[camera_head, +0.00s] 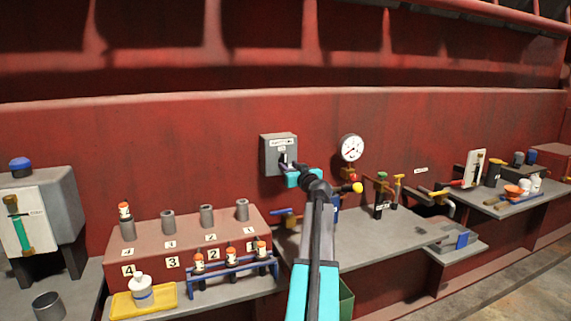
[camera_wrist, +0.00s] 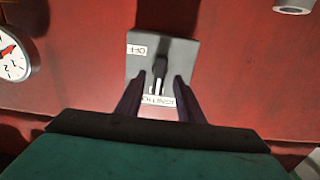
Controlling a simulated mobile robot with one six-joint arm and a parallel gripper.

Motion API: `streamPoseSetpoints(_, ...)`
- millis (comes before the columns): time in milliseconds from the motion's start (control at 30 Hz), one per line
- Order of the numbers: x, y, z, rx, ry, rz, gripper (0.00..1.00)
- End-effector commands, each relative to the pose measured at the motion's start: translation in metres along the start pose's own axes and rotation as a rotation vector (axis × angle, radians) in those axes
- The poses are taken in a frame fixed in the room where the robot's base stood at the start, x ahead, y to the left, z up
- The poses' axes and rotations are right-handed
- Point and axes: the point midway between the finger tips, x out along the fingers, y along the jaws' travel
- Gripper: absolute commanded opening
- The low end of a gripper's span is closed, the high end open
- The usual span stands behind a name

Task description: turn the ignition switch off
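The grey ignition switch box (camera_head: 270,157) is fixed to the red wall, with a white label plate at its top. In the wrist view the switch box (camera_wrist: 185,54) appears inverted, with an OFF label at its left and an IGNITION label near the fingers. The small switch lever (camera_wrist: 159,66) stands out from the box face. My gripper (camera_wrist: 160,77) is open, its two dark fingers on either side of the lever, with visible gaps. In the head view my gripper (camera_head: 286,167) is at the box front and hides part of it.
A round pressure gauge (camera_head: 351,147) is on the wall to the right. Below is a grey bench (camera_head: 375,240) with valves and handles. A red block (camera_head: 185,232) with numbered posts and a blue rack (camera_head: 233,272) with several bottles are at the left.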

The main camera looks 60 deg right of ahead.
Motion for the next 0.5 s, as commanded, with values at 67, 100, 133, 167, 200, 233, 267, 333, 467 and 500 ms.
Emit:
streamPoseSetpoints(67,0.011,0.001,-0.001,0.0,-0.001,-0.001,0.34)
streamPoseSetpoints(100,0.014,0.001,-0.001,0.0,-0.001,-0.001,0.34)
streamPoseSetpoints(133,0.017,0.001,-0.002,0.0,-0.001,-0.001,0.34)
streamPoseSetpoints(167,0.02,0.001,-0.002,0.001,0.0,-0.001,0.34)
streamPoseSetpoints(200,0.023,0.001,-0.002,0.001,0.0,-0.001,0.34)
streamPoseSetpoints(233,0.025,0.001,-0.002,0.001,0.0,0.0,0.34)
streamPoseSetpoints(267,0.027,0.0,-0.002,0.001,0.0,0.0,0.34)
streamPoseSetpoints(333,0.031,0.0,-0.001,0.001,0.001,-0.001,0.34)
streamPoseSetpoints(467,0.035,-0.001,-0.001,0.001,0.001,-0.001,0.34)
streamPoseSetpoints(500,0.036,-0.001,-0.001,0.001,0.001,-0.001,0.34)
